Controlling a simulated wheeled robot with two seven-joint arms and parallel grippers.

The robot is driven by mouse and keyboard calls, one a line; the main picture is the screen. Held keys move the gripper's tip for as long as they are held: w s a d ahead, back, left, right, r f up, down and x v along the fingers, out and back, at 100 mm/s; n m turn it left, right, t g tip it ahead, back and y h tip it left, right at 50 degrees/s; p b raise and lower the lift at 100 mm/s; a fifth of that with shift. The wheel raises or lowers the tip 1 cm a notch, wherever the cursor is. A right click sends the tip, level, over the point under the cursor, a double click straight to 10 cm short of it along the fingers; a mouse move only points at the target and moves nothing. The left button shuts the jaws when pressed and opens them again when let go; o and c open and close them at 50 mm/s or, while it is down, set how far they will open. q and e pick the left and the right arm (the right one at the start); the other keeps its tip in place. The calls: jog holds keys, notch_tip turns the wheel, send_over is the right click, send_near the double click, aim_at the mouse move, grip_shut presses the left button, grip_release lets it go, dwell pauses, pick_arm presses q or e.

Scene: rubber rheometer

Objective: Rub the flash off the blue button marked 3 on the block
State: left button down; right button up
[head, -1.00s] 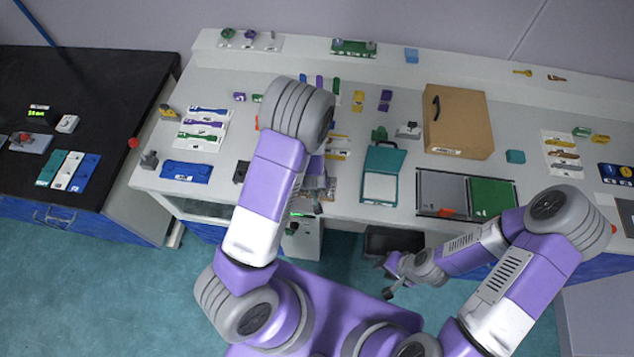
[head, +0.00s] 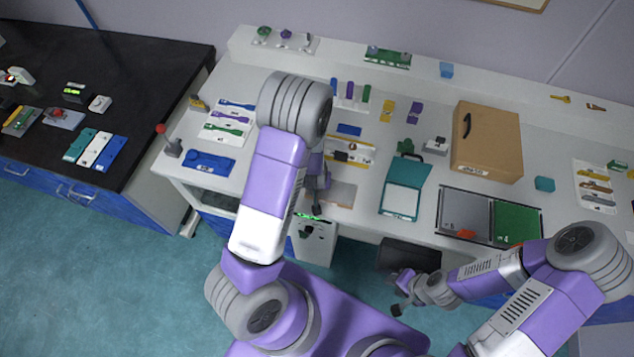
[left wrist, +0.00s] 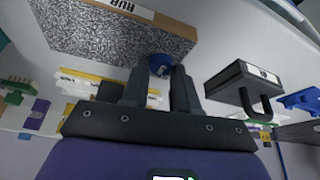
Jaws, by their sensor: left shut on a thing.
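In the left wrist view, the blue button (left wrist: 160,64) sits between the fingertips of my left gripper (left wrist: 161,78), which is shut on it. A pale mark shows on the button, but I cannot read it or make out any flash. The block (left wrist: 125,38), with a grey speckled face and a tan edge labelled RUB, lies just beyond the button. I cannot tell whether they touch. In the head view the block (head: 341,195) shows beside my left gripper (head: 317,207), whose button is hidden. My right gripper (head: 397,291) hangs off the bench's front; its jaws are unclear.
A black case with a handle (left wrist: 245,88) stands right of the fingers in the wrist view. A teal open box (head: 403,200), a grey and green tray (head: 465,236) and a brown case (head: 487,140) stand to the right. A blue holder (head: 208,161) lies left.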

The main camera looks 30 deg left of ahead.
pick_arm(q)
jog(key=shift+r, duration=0.1)
notch_tip(320, 180, up, 7)
jog(key=p, duration=0.6)
